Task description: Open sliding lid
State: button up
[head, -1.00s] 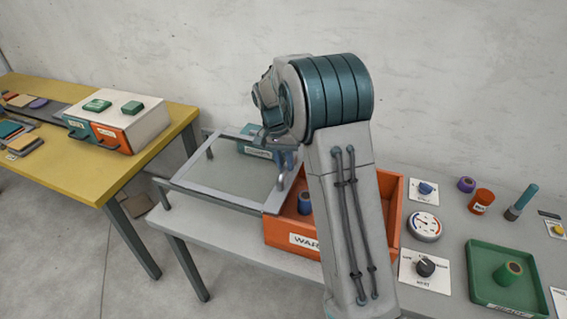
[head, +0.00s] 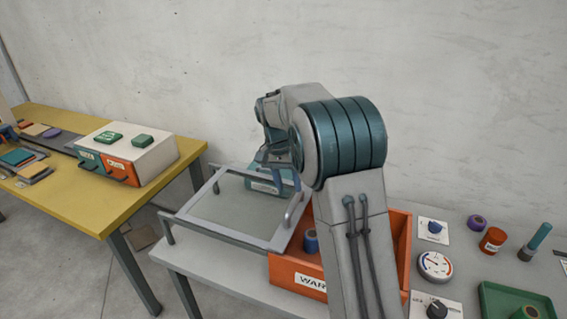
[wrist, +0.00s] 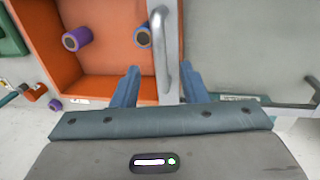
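The sliding lid is a clear panel in a grey frame (head: 193,228), lying left of the orange box (head: 398,250) in the head view. The box's inside is largely uncovered. The lid's grey bar handle (head: 294,209) stands along its right edge, beside the box; it also shows in the wrist view (wrist: 164,50). My gripper (head: 283,180) is behind the handle in the head view, partly hidden by my arm. In the wrist view my gripper (wrist: 160,85) has its blue fingers apart, one on each side of the lid's edge, with the handle's near end by the right finger.
A blue spool (head: 310,240) and a purple spool (wrist: 76,39) are in the box. Dials, an orange canister (head: 493,240) and a green tray (head: 490,292) are at right. A yellow table (head: 80,208) with a drawer unit (head: 160,152) stands at left.

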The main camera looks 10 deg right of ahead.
notch_tip(320, 180, up, 8)
jog(key=a, duration=0.1)
jog(key=shift+w+a, duration=0.2)
jog(key=shift+w, duration=0.2)
jog(key=shift+f, duration=0.1)
jog(key=s+d+r+n+t+y, duration=0.1)
jog(key=s+n, duration=0.1)
jog(key=s, duration=0.6)
jog(key=s+d+r+n+t, duration=0.1)
jog(key=s+d+n, duration=0.1)
jog(key=s, duration=0.6)
jog(key=s+f+n+t, duration=0.1)
jog(key=s+f, duration=0.2)
jog(key=s, duration=0.4)
jog(key=s+f+n+t, duration=0.1)
jog(key=s+f, duration=0.2)
jog(key=s, duration=0.4)
jog(key=shift+s+f+y, duration=0.15)
jog(key=shift+s+y, duration=0.15)
jog(key=shift+y, duration=0.1)
